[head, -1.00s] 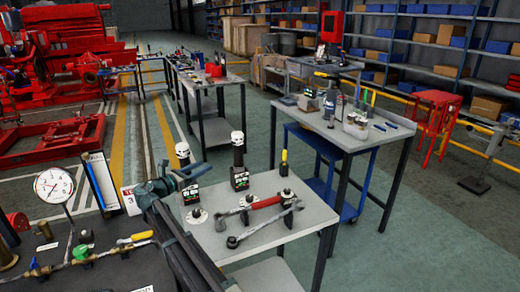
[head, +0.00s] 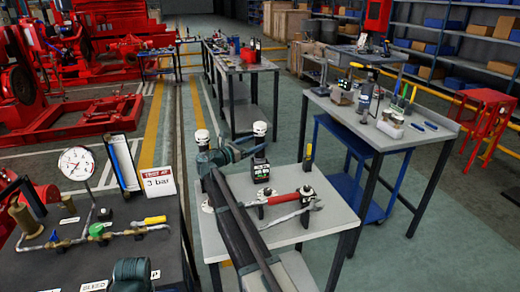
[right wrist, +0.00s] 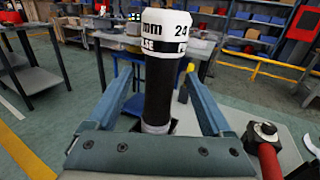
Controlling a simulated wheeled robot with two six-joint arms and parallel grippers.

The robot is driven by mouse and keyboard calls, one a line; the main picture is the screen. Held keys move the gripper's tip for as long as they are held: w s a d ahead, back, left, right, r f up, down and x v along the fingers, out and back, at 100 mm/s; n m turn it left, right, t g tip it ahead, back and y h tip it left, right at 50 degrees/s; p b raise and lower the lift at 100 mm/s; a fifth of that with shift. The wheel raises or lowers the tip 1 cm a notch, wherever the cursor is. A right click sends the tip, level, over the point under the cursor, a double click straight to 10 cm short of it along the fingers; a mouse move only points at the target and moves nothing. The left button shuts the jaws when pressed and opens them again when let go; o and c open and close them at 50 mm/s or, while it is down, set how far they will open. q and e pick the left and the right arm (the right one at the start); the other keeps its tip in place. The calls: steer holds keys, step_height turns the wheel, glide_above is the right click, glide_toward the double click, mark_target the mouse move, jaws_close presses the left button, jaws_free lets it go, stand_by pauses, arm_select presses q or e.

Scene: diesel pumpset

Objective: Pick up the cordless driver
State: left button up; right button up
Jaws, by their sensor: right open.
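A tall black tool with a white cap marked 24, which I take to be the cordless driver (head: 260,168), stands upright on the small grey table (head: 330,222). It fills the middle of the right wrist view (right wrist: 158,88). My right gripper (head: 250,152) is open, with one teal finger on each side of the tool's shaft in the right wrist view (right wrist: 160,105). I cannot tell whether either finger touches it. A second similar white cap (head: 202,137) shows behind my right gripper, its lower part hidden. My left gripper's fingers are not in view.
A red-handled tool (head: 285,198) and a steel wrench (head: 292,216) lie on the same table, close right of the driver. A yellow-and-black item (head: 308,158) stands behind. A dark bench with a gauge (head: 76,165) and pipework is at left; another table (head: 375,135) is at right.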

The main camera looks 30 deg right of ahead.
steer(key=shift+x, duration=2.85)
steer(key=shift+f, duration=0.15)
jaws_close()
